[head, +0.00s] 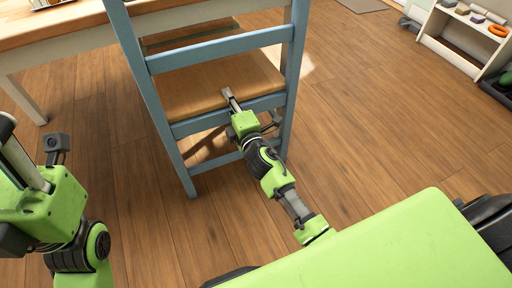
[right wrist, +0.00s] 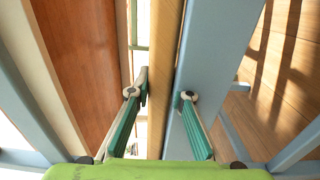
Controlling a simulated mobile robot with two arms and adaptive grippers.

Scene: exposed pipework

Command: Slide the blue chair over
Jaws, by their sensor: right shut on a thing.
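The blue chair (head: 218,51) stands upright on the wood floor in front of me, with its slatted back toward me and a light wooden seat (head: 195,90). My right gripper (head: 231,97) reaches the chair at the lower back rail and the near edge of the seat. In the right wrist view, its two green-padded fingers (right wrist: 164,97) straddle the chair's wooden edge and blue rail, and it is shut on the chair. My left gripper (head: 20,160) is at the left edge of the head view, away from the chair; its finger opening cannot be made out.
A table (head: 40,40) with a wooden top and pale legs stands behind and left of the chair. A white shelf (head: 455,55) with small items is at the far right, with a dark bin beside it. The floor (head: 370,110) right of the chair is clear.

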